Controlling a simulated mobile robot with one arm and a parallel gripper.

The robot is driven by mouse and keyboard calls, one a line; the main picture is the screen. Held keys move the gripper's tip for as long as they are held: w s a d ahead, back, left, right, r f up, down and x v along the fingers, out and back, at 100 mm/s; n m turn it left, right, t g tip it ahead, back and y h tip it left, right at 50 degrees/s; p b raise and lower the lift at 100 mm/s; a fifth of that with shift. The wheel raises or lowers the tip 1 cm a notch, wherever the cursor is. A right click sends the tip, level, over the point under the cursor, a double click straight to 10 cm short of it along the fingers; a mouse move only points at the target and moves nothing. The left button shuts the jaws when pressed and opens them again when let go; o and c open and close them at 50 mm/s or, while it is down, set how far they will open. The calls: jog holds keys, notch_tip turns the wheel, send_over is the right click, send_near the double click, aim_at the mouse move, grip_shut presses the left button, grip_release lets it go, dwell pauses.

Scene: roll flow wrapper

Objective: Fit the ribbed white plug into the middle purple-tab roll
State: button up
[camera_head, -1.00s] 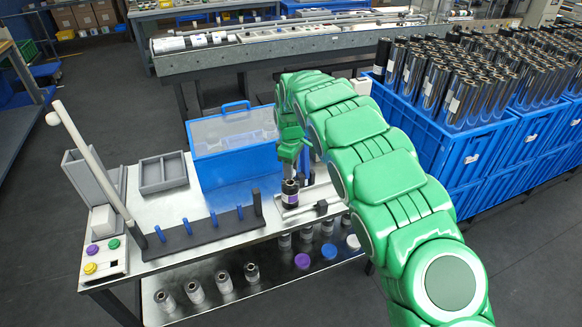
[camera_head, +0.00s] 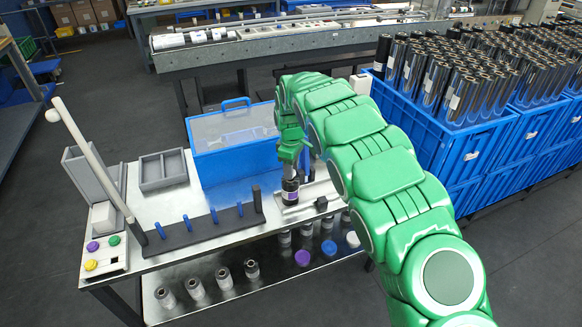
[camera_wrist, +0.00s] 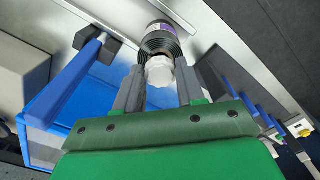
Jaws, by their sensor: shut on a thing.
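A dark roll (camera_head: 290,190) with a purple tab stands upright on the metal bench, right of the blue box. In the wrist view the same roll (camera_wrist: 161,40) shows its ringed end and a purple band. My gripper (camera_head: 291,170) points down just above the roll. In the wrist view my gripper (camera_wrist: 161,80) is shut on the ribbed white plug (camera_wrist: 160,72), between its two grey fingers. The plug lies in front of the roll's centre hole and covers part of it. I cannot tell how far it is inside.
The blue box (camera_head: 235,160) stands close left of the roll. A dark rack with blue pegs (camera_head: 202,232) lies in front. A grey tray (camera_head: 163,171) and a button panel (camera_head: 104,255) are further left. Several rolls (camera_head: 224,279) stand on the lower shelf.

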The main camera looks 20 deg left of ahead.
jog(key=shift+f, duration=0.15)
jog(key=o, duration=0.7)
jog(key=shift+r, duration=5.5)
